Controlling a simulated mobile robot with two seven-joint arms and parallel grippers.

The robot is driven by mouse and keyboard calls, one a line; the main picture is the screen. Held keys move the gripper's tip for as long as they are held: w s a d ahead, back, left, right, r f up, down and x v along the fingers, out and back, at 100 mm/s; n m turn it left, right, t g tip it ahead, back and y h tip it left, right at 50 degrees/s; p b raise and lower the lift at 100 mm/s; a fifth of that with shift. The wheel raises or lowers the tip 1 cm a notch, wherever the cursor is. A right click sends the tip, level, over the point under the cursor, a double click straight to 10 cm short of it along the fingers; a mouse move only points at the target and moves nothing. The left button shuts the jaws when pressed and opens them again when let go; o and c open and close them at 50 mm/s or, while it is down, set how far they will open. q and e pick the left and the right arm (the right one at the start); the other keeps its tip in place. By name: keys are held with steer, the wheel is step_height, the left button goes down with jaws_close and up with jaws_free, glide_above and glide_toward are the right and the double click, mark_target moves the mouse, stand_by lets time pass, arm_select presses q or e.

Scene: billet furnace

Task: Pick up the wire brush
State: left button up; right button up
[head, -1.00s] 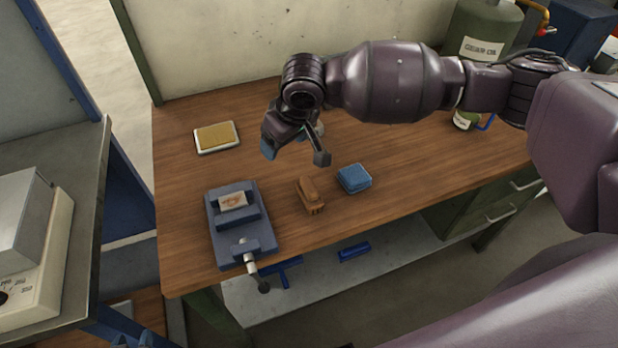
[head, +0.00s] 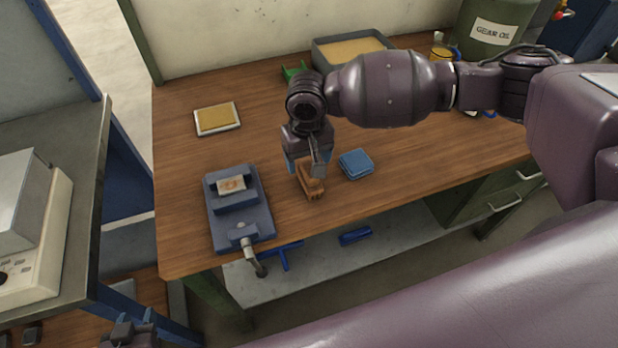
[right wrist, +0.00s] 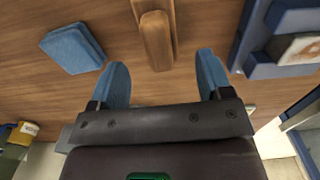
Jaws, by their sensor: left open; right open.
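The wire brush (head: 311,190) appears to be the brown wooden block near the front edge of the bench; no bristles can be made out. My right gripper (head: 304,166) is open just above its far end, partly hiding it. In the right wrist view the brush (right wrist: 155,35) lies ahead of the open blue fingers (right wrist: 163,66), lined up with the gap between them and not gripped. My left gripper (head: 133,330) shows only partly at the bottom left edge, open and away from the bench.
A blue-grey vise (head: 239,215) holding a small pale piece stands left of the brush. A folded blue cloth or pad (head: 356,163) lies close on its right. A white tray with a yellow pad (head: 217,118) and a grey sand-coloured tray (head: 350,47) are farther back.

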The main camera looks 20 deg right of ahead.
mark_target(309, 168)
steer(key=f, duration=0.5)
steer(key=shift+s, duration=0.4)
steer(key=shift+r, duration=0.1)
steer(key=c, duration=1)
steer(key=shift+c, duration=0.2)
step_height(309, 168, up, 20)
steer(key=shift+p, duration=0.35)
